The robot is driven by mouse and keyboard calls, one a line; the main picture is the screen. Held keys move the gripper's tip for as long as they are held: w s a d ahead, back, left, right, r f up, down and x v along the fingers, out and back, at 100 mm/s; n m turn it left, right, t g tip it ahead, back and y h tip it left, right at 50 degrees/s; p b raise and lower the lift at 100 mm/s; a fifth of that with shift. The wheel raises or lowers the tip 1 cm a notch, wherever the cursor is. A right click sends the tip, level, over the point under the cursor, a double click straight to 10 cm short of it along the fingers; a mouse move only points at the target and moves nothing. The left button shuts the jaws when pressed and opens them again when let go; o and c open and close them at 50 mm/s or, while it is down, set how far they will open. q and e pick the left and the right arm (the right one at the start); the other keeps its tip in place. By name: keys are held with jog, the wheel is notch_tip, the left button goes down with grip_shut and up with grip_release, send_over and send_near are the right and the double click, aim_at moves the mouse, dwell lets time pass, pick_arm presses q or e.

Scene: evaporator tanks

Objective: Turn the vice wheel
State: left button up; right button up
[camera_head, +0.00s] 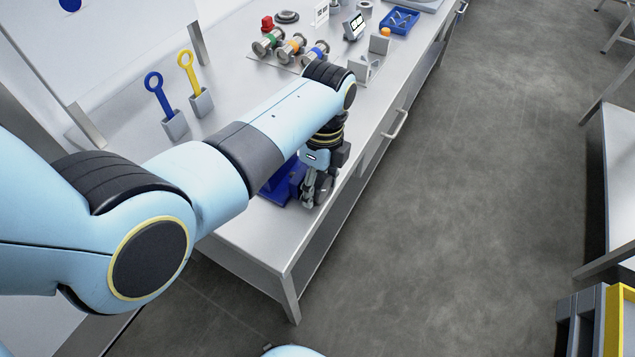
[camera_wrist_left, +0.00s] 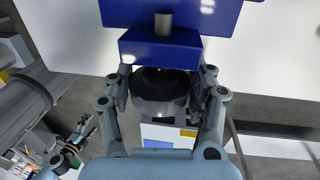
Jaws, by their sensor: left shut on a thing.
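The blue vice (camera_head: 279,190) stands at the front corner of the steel workbench, partly hidden by my left arm. Its dark round wheel (camera_head: 324,189) faces the bench's right edge. My left gripper (camera_head: 312,190) reaches down at the wheel and is shut on it. In the left wrist view the vice (camera_wrist_left: 160,46) fills the top, and the dark wheel (camera_wrist_left: 162,88) sits between the two fingers of the left gripper (camera_wrist_left: 166,82). The exact finger contact is hard to see.
On the workbench (camera_head: 235,152) stand a blue wrench-like tool (camera_head: 154,84) and a yellow one (camera_head: 187,66) in grey holders. Several metal fittings (camera_head: 293,46) and a blue tray (camera_head: 400,20) lie farther back.

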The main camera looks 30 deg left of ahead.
pick_arm(q)
jog(key=shift+c, duration=0.5)
jog(key=shift+s+f+t, duration=0.1)
jog(key=shift+t, duration=1.4)
jog(key=o, duration=1.2)
jog(key=r, duration=0.7)
jog(key=shift+s+r, duration=0.3)
jog(key=shift+s, duration=0.05)
